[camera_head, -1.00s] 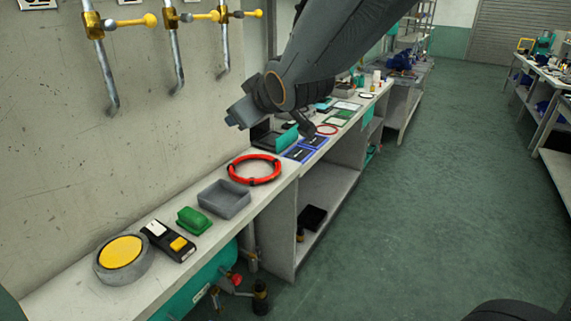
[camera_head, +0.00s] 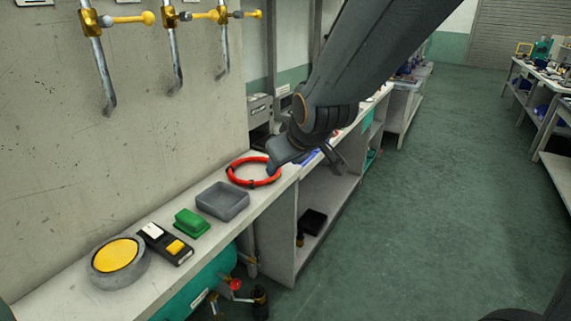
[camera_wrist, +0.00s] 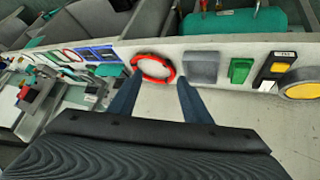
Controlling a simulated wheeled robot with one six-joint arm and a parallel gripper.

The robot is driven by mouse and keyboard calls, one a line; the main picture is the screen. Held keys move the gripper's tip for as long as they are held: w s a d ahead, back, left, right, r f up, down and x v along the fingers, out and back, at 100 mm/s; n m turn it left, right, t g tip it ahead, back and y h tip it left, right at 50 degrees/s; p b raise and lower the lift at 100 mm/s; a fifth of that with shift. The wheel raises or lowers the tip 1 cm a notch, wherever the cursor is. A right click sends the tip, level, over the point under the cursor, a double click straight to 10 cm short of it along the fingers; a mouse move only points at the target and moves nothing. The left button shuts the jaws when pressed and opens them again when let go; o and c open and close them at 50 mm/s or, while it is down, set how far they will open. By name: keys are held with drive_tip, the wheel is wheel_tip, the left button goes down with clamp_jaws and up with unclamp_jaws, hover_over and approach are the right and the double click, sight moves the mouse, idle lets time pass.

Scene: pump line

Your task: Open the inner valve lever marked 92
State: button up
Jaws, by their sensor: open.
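Three brass valves with yellow-knobbed levers sit on grey pipes on the wall, at the upper left of the head view: a left valve (camera_head: 91,22), a middle valve (camera_head: 170,17) and a right valve (camera_head: 223,15). All three levers point to the right, across their pipes. The plates above are cut off by the frame's top edge, so I cannot read which is 92. My gripper (camera_head: 305,168) is over the bench, below and right of the valves and well apart from them. In the wrist view my gripper (camera_wrist: 159,82) has its fingers spread with nothing held between them.
The bench below holds a red ring (camera_head: 232,178), a grey tray (camera_head: 222,201), a green box (camera_head: 192,222), a black device (camera_head: 165,243) and a yellow-topped round item (camera_head: 115,256). A teal tank (camera_head: 205,285) is under the bench. Open floor (camera_head: 430,210) lies to the right.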

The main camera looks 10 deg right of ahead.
sight(152, 15)
drive_tip(key=shift+d+f, duration=0.1)
